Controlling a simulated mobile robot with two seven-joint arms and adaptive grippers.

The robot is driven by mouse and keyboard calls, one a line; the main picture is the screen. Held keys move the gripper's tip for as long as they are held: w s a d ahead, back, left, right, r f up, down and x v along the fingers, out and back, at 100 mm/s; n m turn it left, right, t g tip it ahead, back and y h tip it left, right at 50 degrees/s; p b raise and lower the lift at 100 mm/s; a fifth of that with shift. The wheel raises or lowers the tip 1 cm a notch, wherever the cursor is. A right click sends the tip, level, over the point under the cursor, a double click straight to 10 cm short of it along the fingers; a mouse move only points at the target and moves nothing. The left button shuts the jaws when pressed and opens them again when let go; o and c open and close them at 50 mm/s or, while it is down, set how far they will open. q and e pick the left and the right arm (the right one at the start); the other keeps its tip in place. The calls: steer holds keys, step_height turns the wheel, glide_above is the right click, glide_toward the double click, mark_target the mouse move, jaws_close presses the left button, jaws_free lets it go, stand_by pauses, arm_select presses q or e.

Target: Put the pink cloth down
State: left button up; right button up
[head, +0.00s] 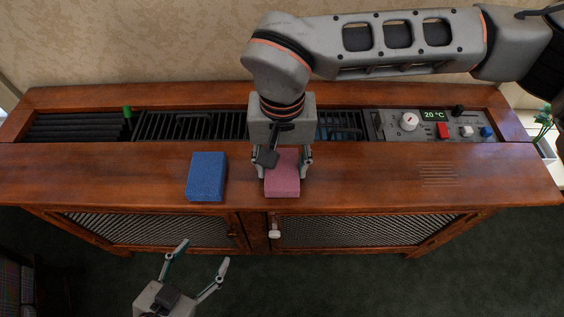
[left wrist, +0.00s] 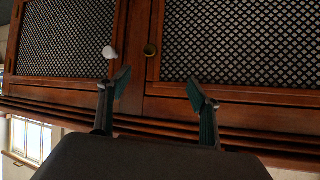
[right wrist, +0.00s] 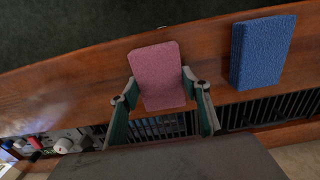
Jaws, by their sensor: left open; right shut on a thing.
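The pink cloth (head: 283,182) is a folded block between the fingers of my right gripper (head: 285,170), over the front part of the wooden cabinet top (head: 110,175). In the right wrist view the pink cloth (right wrist: 158,75) sits between both fingertips of the right gripper (right wrist: 160,92), which is shut on it. I cannot tell whether the cloth touches the wood. My left gripper (head: 204,252) is open and empty in front of the cabinet, below its top. In the left wrist view the open left gripper (left wrist: 158,92) faces the mesh doors.
A blue folded cloth (head: 207,177) lies just left of the pink one. Behind are a slatted black grille (head: 190,126), a green peg (head: 127,112) and a control panel (head: 430,125) with knobs and a "20 °C" display. The top is clear at far left and right.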

mark_target(282, 167)
arm_select(q)
steer(key=shift+s+f, duration=0.1)
steer(key=shift+f, duration=0.05)
arm_select(e)
steer(key=shift+f, duration=0.1)
arm_select(q)
steer(key=shift+s+a+f, duration=0.1)
arm_select(e)
steer(key=o, duration=1)
steer(key=shift+f, duration=0.1)
steer(key=shift+r, duration=0.35)
step_height(282, 167, up, 3)
steer(key=shift+w+p, duration=0.1)
steer(key=shift+p, duration=0.35)
arm_select(q)
steer(key=shift+s+a+f+y+p, duration=0.15)
steer(key=shift+a+f+p, duration=0.05)
steer(key=shift+a+p, duration=0.3)
steer(key=shift+s+a+f+y+p, duration=0.15)
steer(key=shift+a+p, duration=0.3)
steer(key=shift+a, duration=0.05)
arm_select(e)
step_height(282, 167, up, 9)
steer(key=shift+f, duration=0.15)
